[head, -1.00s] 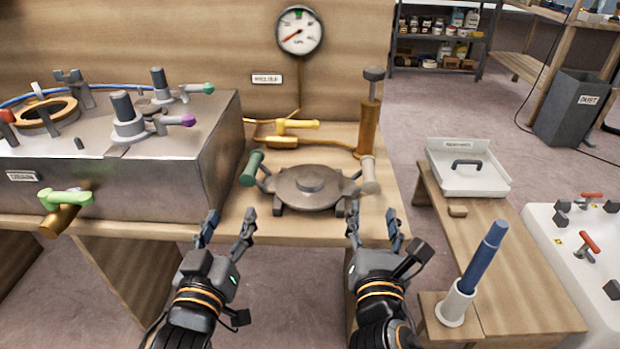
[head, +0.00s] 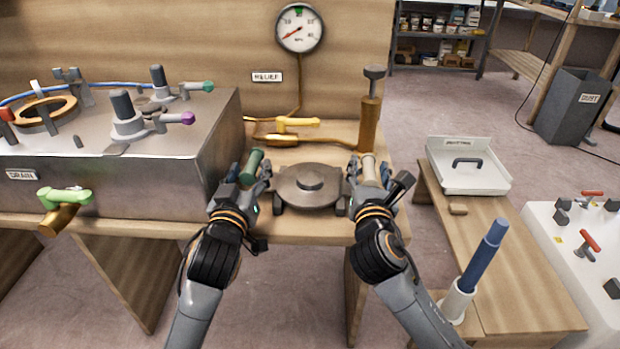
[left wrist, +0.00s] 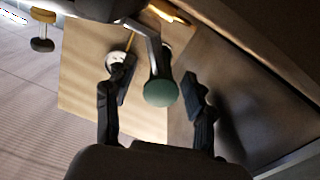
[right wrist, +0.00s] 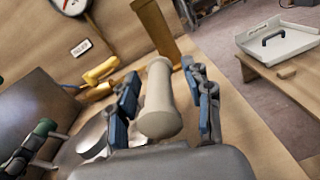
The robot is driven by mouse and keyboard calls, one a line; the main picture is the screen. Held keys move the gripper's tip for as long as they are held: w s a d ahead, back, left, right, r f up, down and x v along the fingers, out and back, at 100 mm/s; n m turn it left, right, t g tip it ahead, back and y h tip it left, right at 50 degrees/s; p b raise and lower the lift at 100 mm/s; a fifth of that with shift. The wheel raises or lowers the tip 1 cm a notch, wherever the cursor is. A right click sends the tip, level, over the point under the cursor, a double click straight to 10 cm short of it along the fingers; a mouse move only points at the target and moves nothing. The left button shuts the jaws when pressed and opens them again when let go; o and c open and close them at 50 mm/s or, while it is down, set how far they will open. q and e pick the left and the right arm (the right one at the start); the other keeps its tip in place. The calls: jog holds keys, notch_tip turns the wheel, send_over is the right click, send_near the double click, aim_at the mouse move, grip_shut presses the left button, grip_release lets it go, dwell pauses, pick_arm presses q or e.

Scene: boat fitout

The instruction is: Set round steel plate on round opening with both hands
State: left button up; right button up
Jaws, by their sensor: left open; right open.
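The round steel plate (head: 308,185) lies on the wooden bench on dark feet, with a green handle (head: 252,165) on its left and a beige handle (head: 367,168) on its right. My left gripper (head: 256,179) is open, its fingers on either side of the green handle, whose end (left wrist: 161,93) shows between them in the left wrist view. My right gripper (head: 370,182) is open, its fingers on either side of the beige handle (right wrist: 159,100). The round opening, with a brass-coloured ring (head: 24,116), is in the top of the steel box at left.
The steel box (head: 120,165) stands close left of my left gripper, with dark posts and levers on top and a green drain tap (head: 64,197) in front. A yellow-handled valve (head: 292,124) and a brass cylinder (head: 368,120) stand behind the plate. A low bench (head: 500,240) is at right.

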pick_arm(q)
jog(key=shift+w, duration=0.1)
pick_arm(e)
jog(key=shift+w, duration=0.1)
pick_arm(q)
grip_shut()
pick_arm(e)
grip_shut()
